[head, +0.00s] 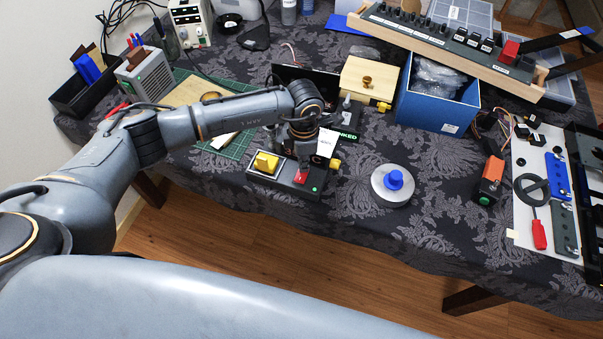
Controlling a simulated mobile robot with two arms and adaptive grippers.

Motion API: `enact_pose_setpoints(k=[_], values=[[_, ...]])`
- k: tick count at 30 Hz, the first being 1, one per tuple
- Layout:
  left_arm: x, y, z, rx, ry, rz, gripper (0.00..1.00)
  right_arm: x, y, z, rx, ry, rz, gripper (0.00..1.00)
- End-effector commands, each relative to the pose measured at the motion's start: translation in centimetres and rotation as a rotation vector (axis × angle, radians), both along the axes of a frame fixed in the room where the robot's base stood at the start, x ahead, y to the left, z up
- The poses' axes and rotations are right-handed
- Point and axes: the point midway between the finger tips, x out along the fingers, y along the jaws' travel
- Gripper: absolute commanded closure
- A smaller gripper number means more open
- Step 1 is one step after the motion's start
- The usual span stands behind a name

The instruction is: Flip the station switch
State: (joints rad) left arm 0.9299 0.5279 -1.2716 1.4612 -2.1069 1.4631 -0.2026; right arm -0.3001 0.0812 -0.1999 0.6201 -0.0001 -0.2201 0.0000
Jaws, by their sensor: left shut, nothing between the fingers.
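A small dark switch panel (279,181) lies near the front edge of the table. The gripper and wrist hide the back right of the panel. My right gripper is out of view.
A round grey base with a blue knob (394,181) stands to the right. Behind are a blue box (432,107), a wooden box (368,80) and a long wood-framed panel (450,50) with a red switch. An orange-black device (489,181) sits farther right.

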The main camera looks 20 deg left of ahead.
Motion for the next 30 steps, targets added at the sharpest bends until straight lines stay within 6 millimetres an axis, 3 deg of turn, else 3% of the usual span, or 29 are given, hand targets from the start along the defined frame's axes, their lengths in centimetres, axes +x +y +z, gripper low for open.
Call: enact_pose_setpoints(k=[16,30], values=[[0.0,0.0,-0.5,0.0,0.0,0.0,1.0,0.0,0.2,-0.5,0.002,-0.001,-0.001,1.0],[0.0,0.0,2.9,-0.001,0.0,0.0,1.0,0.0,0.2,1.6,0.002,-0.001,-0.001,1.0]])
